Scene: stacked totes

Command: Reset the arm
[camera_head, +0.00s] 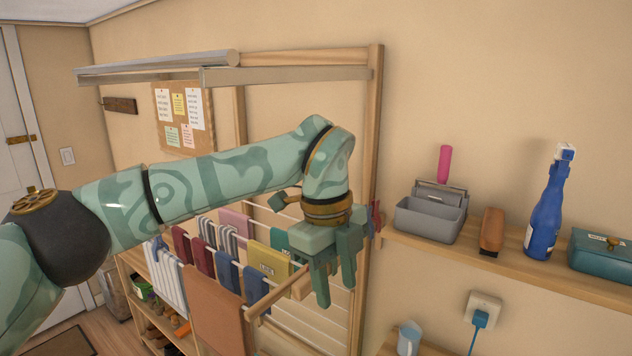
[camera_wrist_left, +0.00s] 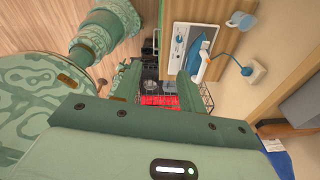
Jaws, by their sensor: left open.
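My left arm reaches in from the left in the head view, patterned in two greens. My left gripper (camera_head: 337,275) points down in front of the drying rack and is empty. In the left wrist view its two fingers (camera_wrist_left: 158,85) stand apart with nothing between them. Below and beyond them is a wire basket (camera_wrist_left: 209,98) with something red in it. My right gripper does not show in either view.
A drying rack (camera_head: 376,120) with hanging cloths stands behind the arm. The wall shelf at right holds a grey caddy (camera_head: 425,222), a brown brush (camera_head: 491,231), a blue bottle (camera_head: 546,212) and a teal box (camera_head: 600,255). A blue iron (camera_wrist_left: 198,52) lies below.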

